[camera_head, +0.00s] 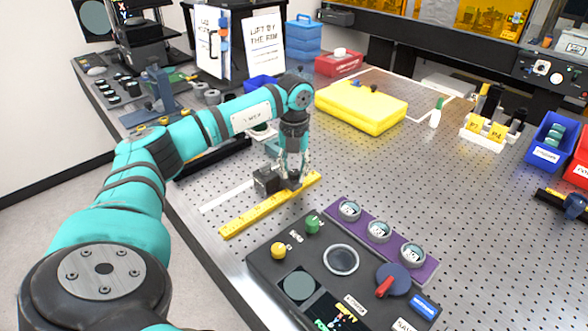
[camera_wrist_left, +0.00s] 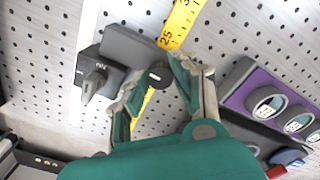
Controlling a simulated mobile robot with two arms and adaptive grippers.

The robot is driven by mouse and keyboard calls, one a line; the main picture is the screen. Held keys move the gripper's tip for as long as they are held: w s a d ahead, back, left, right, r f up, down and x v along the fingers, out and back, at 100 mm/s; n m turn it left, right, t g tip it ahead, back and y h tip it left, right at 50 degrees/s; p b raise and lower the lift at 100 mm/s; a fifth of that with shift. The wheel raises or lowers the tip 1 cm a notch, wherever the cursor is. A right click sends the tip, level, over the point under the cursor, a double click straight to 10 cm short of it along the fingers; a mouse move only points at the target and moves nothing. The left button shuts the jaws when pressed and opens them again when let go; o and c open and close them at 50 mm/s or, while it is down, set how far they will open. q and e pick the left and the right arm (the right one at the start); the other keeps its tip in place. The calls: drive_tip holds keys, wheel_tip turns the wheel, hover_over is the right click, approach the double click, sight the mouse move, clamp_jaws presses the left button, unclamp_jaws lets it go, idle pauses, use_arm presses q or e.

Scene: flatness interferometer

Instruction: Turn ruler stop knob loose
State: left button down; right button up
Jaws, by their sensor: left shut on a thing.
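The ruler stop is a dark grey block (camera_head: 266,181) on the yellow ruler (camera_head: 240,219), which lies slantwise on the perforated metal table. My left gripper (camera_head: 292,180) points down at the right side of the stop. In the left wrist view, its two fingers (camera_wrist_left: 158,76) are on either side of a small dark round knob (camera_wrist_left: 160,70) on the block's near side and are shut on it. A grey lever-like knob (camera_wrist_left: 95,84) also shows on the block's left part. The fingers partly cover the ruler. My right gripper is not in view.
A black control panel (camera_head: 265,262) with coloured buttons and a red-handled dial stands in front. A purple strip of round gauges (camera_head: 380,232) lies beside it. A yellow case (camera_head: 361,103) is behind the gripper.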

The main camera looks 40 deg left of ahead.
sight(294, 172)
use_arm(q)
drive_tip(key=shift+r, duration=0.1)
drive_tip(key=c, duration=1)
unclamp_jaws()
drive_tip(key=shift+c, duration=0.2)
wheel_tip(294, 172, up, 12)
